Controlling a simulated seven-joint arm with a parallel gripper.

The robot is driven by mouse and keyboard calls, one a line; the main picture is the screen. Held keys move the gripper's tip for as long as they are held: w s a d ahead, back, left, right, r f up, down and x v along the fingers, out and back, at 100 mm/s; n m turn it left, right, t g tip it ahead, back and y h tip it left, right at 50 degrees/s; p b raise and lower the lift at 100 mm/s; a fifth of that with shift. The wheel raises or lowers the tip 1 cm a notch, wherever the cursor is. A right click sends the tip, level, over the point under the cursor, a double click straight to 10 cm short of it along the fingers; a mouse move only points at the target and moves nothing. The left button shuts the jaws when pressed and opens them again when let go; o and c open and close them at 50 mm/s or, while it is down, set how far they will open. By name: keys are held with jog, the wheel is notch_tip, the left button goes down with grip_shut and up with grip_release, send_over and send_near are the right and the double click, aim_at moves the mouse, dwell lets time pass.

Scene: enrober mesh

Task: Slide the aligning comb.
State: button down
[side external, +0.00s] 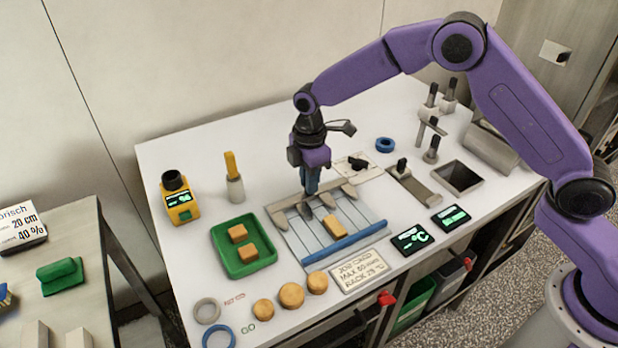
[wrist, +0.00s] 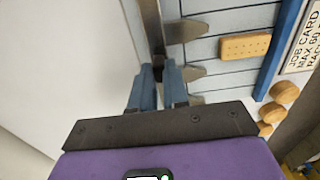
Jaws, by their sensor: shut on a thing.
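The aligning comb (side external: 349,190) is a grey metal bar with pointed teeth lying along the back edge of the wire mesh (side external: 306,239). In the wrist view the comb's teeth (wrist: 184,31) point right over pale mesh lanes (wrist: 228,19). A blue bar (side external: 345,243) runs along the mesh's front edge.
A green tray (side external: 225,262) with two biscuits stands left of the mesh. Round biscuits (side external: 291,295) and a job card (side external: 358,270) lie in front. Small displays (side external: 412,238), a metal plate (side external: 414,186) and an opening (side external: 457,177) lie to the right.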

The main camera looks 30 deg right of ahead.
jog(key=shift+s, duration=3.95)
jog(key=c, duration=1.1)
grip_release()
jog(key=shift+s, duration=0.1)
jog(key=shift+r, duration=0.15)
jog(key=shift+w+r, duration=0.2)
jog(key=shift+r, duration=0.15)
notch_tip(320, 180, up, 16)
jog(key=shift+s+r, duration=0.1)
jog(key=shift+r, duration=0.15)
